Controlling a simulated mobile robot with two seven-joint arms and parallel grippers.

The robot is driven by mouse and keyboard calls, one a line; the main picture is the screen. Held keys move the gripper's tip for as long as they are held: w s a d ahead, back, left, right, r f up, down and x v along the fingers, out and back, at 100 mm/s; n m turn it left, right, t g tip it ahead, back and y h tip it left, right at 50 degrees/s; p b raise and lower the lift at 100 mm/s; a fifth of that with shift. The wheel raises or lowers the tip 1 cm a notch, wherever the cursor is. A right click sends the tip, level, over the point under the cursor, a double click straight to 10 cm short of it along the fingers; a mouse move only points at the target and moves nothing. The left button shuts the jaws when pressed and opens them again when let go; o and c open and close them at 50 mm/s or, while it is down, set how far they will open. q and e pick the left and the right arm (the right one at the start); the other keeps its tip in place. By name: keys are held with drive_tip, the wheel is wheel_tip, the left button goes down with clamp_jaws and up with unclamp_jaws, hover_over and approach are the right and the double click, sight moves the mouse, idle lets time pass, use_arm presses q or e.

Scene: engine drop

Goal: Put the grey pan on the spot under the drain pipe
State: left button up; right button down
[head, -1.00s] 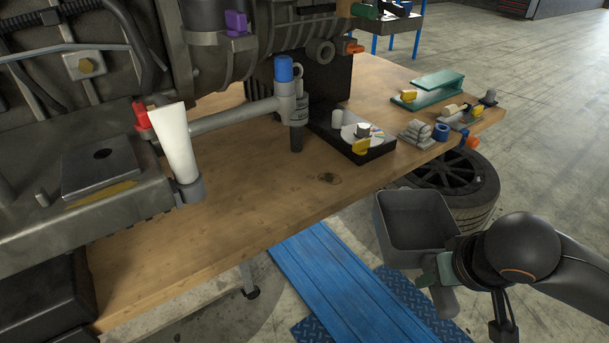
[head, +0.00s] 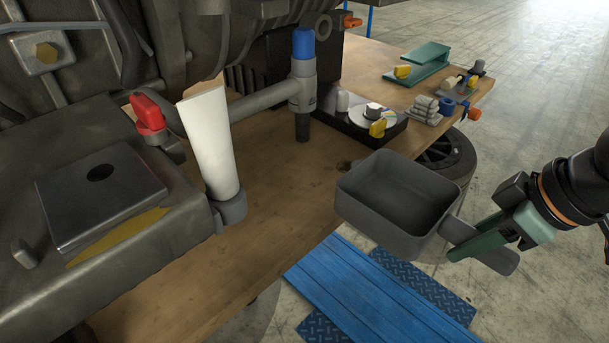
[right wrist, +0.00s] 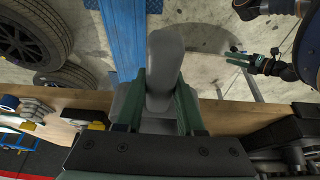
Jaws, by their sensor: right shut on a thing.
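The grey pan (head: 400,232) is an open rectangular pan with a stubby handle (head: 494,259). My right gripper (head: 470,243) is shut on that handle and holds the pan roughly level, over the table's front edge. The handle also shows between the green fingers in the right wrist view (right wrist: 163,65). The drain pipe (head: 302,126), blue-capped, points down above the table, left of and behind the pan. A dark spot (head: 345,165) on the wood shows just behind the pan, partly hidden by it. My left gripper (right wrist: 245,60) is small in the right wrist view; its opening is unclear.
The wooden table (head: 290,215) is bare between the engine's grey block and the pan. A white tapered tube (head: 210,145) stands at the left. A black tray (head: 355,128) with small parts lies behind the spot. Tyres stand on the floor beyond.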

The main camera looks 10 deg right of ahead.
sight(370, 169)
drive_tip(key=shift+w+a+r, duration=0.2)
drive_tip(key=shift+w+a, duration=0.25)
drive_tip(key=shift+w, duration=0.05)
drive_tip(key=w+a, duration=0.3)
drive_tip(key=w, duration=0.1)
drive_tip(key=w+a, duration=0.3)
drive_tip(key=w, duration=0.1)
drive_tip(key=w+a+p, duration=0.1)
drive_tip(key=w+a, duration=0.3)
drive_tip(key=w, duration=0.1)
drive_tip(key=shift+f, duration=0.1)
drive_tip(key=shift+w+a, duration=0.1)
wheel_tip(370, 169, down, 3)
drive_tip(key=shift+f+b, duration=0.1)
drive_tip(key=shift+b, duration=0.35)
drive_tip(key=shift+f, duration=0.2)
drive_tip(key=c, duration=0.5)
unclamp_jaws()
drive_tip(key=shift+f, duration=0.15)
